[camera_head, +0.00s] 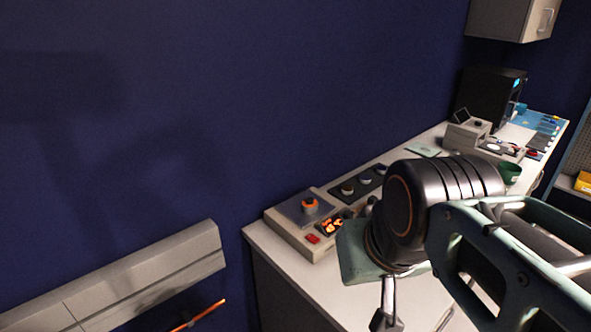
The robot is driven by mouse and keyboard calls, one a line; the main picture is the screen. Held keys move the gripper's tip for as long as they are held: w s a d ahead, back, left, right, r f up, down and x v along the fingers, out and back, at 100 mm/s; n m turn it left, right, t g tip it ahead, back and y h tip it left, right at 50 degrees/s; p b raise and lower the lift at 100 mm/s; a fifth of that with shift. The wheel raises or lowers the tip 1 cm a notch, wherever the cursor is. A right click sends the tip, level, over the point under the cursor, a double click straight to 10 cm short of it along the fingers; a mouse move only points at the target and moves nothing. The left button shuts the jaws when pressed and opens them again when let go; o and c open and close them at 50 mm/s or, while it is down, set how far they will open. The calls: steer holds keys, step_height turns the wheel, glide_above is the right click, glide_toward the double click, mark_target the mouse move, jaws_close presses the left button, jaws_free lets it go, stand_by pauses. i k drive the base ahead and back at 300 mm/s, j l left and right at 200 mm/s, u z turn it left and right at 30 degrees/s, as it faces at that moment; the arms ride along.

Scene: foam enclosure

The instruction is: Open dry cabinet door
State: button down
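A black box-shaped cabinet (490,97) with a small lit blue display stands at the far end of the bench. It may be the dry cabinet, but I cannot be sure; its door edge and handle are too small to make out. My arm comes in from the right and crosses the near part of the bench. My gripper (412,318) hangs below the dark wrist joint at the bottom edge, well in front of the black cabinet. Its fingertips are cut off by the frame, so its opening is unclear. No held object shows.
A pale wall cabinet (510,18) with a handle hangs at top right. The white bench (285,262) carries an orange-knobbed device (308,212), a grey instrument (468,132) and a green cup (509,173). A pale ledge (150,280) lies at lower left. A yellow item (583,182) sits at far right.

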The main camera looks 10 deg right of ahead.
mark_target(502, 119)
steer(key=z, duration=1.6)
steer(key=i+l+z, duration=0.2)
steer(key=l, duration=0.15)
steer(key=i+l, duration=0.1)
steer(key=l, duration=0.7)
steer(key=i+l+z, duration=0.1)
steer(key=i+l, duration=0.65)
steer(key=i, duration=1.1)
